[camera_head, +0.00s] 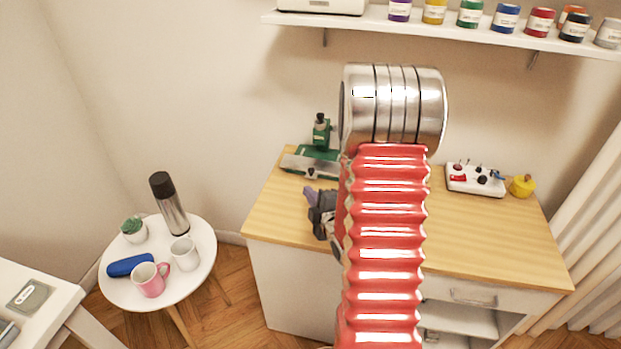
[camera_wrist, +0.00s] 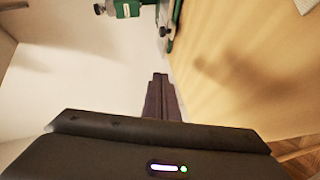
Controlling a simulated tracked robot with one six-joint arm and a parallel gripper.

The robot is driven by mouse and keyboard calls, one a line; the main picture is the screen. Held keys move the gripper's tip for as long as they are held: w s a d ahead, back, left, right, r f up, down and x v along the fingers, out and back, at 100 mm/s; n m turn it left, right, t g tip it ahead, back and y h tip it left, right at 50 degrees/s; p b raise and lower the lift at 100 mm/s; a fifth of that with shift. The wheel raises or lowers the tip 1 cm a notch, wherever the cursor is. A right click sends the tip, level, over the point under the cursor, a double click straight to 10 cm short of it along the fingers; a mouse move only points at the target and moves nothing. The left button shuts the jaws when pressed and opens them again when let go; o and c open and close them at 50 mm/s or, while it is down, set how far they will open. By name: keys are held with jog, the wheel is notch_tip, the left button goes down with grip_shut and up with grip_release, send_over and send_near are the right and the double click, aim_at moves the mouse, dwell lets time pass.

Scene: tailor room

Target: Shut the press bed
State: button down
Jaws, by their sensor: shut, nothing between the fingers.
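A green machine (camera_head: 318,152) with a light metal plate stands at the back left corner of the wooden table; I take it to be the press. I cannot tell how far open its bed is. My red arm hides what lies right of the machine. In the wrist view, part of the green machine (camera_wrist: 126,8) shows at the top edge, beyond my fingertips. My gripper (camera_wrist: 160,77) is shut and empty, pointing towards it with a gap between. In the head view, my gripper (camera_head: 309,192) is above the table's left part, in front of the machine, partly behind my arm.
The wooden table (camera_head: 480,235) has free room to the right of my arm. A white tray (camera_head: 474,188) with small items and a yellow object (camera_head: 522,186) sit at its back right. A shelf (camera_head: 440,30) with several jars hangs above. A round white table (camera_head: 205,262) stands left.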

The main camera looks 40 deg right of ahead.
jog(key=shift+s+d+f+n+t+h, duration=0.35)
jog(key=shift+s+d+f+t, duration=0.25)
jog(key=shift+s+d+f, duration=0.3)
jog(key=shift+f, duration=0.1)
